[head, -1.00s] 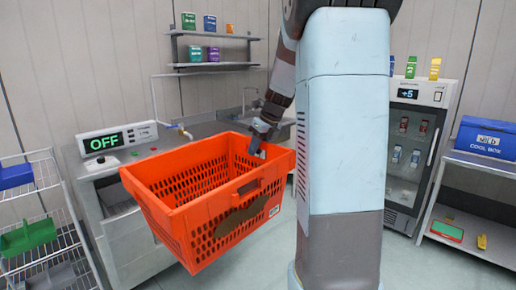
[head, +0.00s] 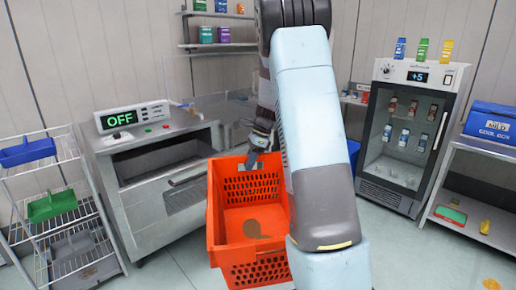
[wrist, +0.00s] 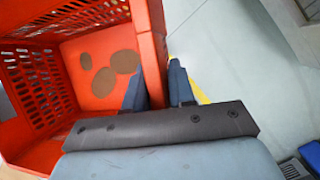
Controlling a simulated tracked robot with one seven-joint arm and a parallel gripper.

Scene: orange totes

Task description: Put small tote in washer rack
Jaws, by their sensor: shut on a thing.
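The orange tote (head: 247,229) hangs in front of me, its wall held by my gripper (head: 257,147). In the wrist view my gripper (wrist: 158,90) has its two blue-grey fingers on either side of the tote's wall, shut on it. Brown stains (wrist: 125,61) show on the tote's inside surface in the wrist view. My arm hides the tote's right side in the head view. The washer (head: 135,120), a steel machine with a green OFF display, stands left of the tote. Its front opening (head: 165,157) looks dark inside. I cannot make out a separate rack.
A wire shelf (head: 62,215) with a blue bin (head: 27,151) and a green bin (head: 52,205) stands at the left. A glass-door fridge (head: 405,135) and a table with a blue cool box (head: 490,122) stand at the right.

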